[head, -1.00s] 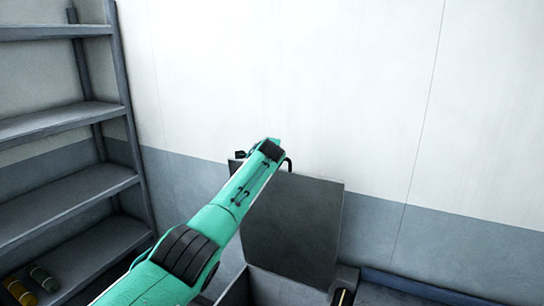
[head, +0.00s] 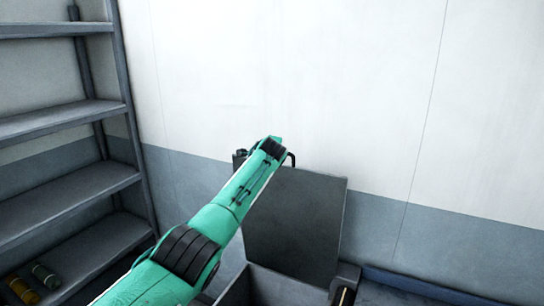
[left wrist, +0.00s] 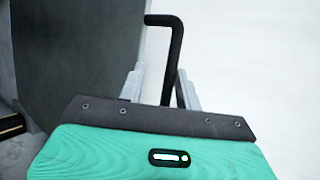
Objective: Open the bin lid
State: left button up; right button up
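The bin lid (head: 296,225) is a dark grey square panel, standing raised and nearly upright above the bin (head: 262,287), whose opening shows partly below it. A black bent handle (head: 292,159) sticks out at the lid's top edge. In the left wrist view, the handle (left wrist: 176,45) runs down between the two pale fingers of my left gripper (left wrist: 160,78). The fingers stand apart, with a gap on the left side of the bar. The lid (left wrist: 80,50) fills the left of that view. My green left forearm hides the gripper in the head view. My right gripper is not seen.
Grey shelving (head: 75,185) stands at the left, with a yellow roll (head: 22,290) and a dark green roll (head: 45,275) on a low shelf. A white and grey wall (head: 300,80) rises close behind the lid. A dark fitting with a gold stripe (head: 345,294) sits at the bin's right.

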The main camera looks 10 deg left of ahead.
pick_arm(q)
jog(key=b+v, duration=0.7)
jog(key=v, duration=0.6)
jog(key=shift+s, duration=0.3)
